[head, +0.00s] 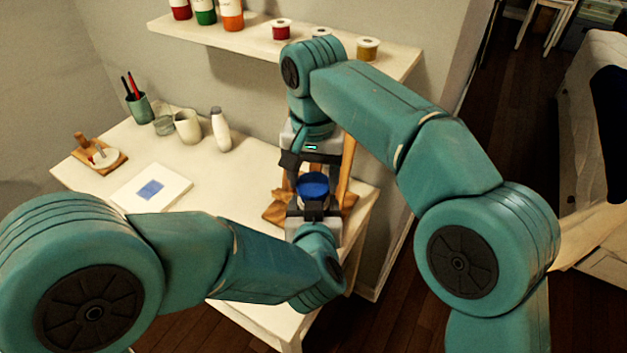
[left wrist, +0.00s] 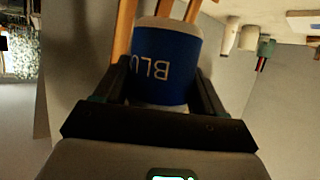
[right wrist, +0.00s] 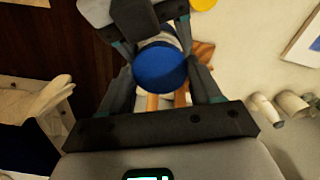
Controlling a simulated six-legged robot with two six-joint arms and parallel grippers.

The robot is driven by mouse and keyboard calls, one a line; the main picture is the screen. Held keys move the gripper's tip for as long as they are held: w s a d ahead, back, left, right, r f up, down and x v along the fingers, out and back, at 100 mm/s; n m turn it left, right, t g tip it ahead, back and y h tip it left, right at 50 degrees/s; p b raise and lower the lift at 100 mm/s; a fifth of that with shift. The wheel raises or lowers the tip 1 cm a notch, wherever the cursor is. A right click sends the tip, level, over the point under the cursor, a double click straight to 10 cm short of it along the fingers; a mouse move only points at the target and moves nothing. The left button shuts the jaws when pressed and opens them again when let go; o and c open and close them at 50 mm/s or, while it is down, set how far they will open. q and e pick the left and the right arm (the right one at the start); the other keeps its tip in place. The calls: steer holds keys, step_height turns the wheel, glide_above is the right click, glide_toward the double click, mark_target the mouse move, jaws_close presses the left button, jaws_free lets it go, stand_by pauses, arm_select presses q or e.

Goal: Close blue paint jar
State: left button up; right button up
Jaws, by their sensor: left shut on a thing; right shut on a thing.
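The blue paint jar (left wrist: 167,62) has a blue label with upside-down letters in the left wrist view. My left gripper (head: 313,210) is shut on its side, with a finger on each side. A round blue lid (right wrist: 160,67) faces the right wrist camera, with a pale band beneath it; it also shows in the head view (head: 313,187). My right gripper (head: 312,172) comes from above and behind and is shut on the lid. The lid is at the jar's top; I cannot tell whether it is fully seated.
A wooden stand (head: 346,170) is close behind the grippers. On the white table (head: 85,160) are a white bottle (head: 220,130), cups, a brush holder (head: 138,107) and a sheet with a blue square (head: 151,190). A wall shelf (head: 250,45) holds bottles and small paint jars.

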steer(key=shift+f, duration=0.9)
steer(key=shift+f, duration=0.55)
steer(key=o, duration=1)
steer(key=shift+r, duration=2.25)
steer(key=shift+c, duration=0.4)
